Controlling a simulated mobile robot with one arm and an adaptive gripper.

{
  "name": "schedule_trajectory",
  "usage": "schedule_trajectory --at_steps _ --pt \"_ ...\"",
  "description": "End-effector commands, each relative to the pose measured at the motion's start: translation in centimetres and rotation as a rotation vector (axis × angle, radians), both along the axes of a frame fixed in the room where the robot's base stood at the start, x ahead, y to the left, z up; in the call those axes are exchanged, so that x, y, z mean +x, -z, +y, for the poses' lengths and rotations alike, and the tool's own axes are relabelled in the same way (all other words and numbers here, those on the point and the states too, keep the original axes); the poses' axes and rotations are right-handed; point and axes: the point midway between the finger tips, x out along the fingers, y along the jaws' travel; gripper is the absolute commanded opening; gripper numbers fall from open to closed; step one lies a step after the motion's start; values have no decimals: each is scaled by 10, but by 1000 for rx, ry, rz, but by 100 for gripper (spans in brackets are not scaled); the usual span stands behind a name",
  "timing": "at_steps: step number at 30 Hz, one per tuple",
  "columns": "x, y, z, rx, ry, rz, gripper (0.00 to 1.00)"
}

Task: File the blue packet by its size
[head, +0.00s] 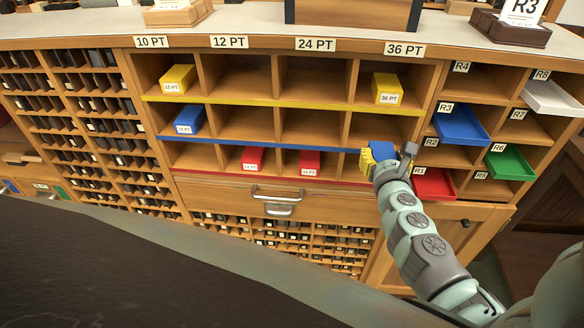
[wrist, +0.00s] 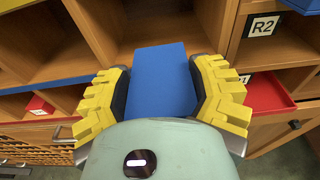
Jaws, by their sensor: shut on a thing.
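My gripper (head: 383,158) is shut on a blue packet (wrist: 160,80), with a yellow-padded finger on each side. In the head view the held packet (head: 383,149) is at the 36 PT column, near the blue shelf strip. No size label shows on its visible faces. The wrist view shows its far end pointing toward an empty wooden compartment; I cannot tell whether it is inside. The sorting rack has column signs 10 PT (head: 152,42), 12 PT (head: 229,42), 24 PT (head: 315,44) and 36 PT (head: 404,49). Another blue packet (head: 187,120) sits in the blue row under 10 PT.
Yellow packets sit in the top row under 10 PT (head: 178,79) and 36 PT (head: 387,88). Red packets sit in the bottom row under 12 PT (head: 255,158) and 24 PT (head: 310,163). At the right, a blue tray (head: 461,126) and a red tray (head: 434,184) protrude near my arm.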

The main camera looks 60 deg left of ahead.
Motion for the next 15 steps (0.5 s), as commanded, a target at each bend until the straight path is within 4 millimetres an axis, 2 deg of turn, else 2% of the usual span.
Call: schedule_trajectory --at_steps 15 --pt "6 -2 10 2 -5 -5 16"
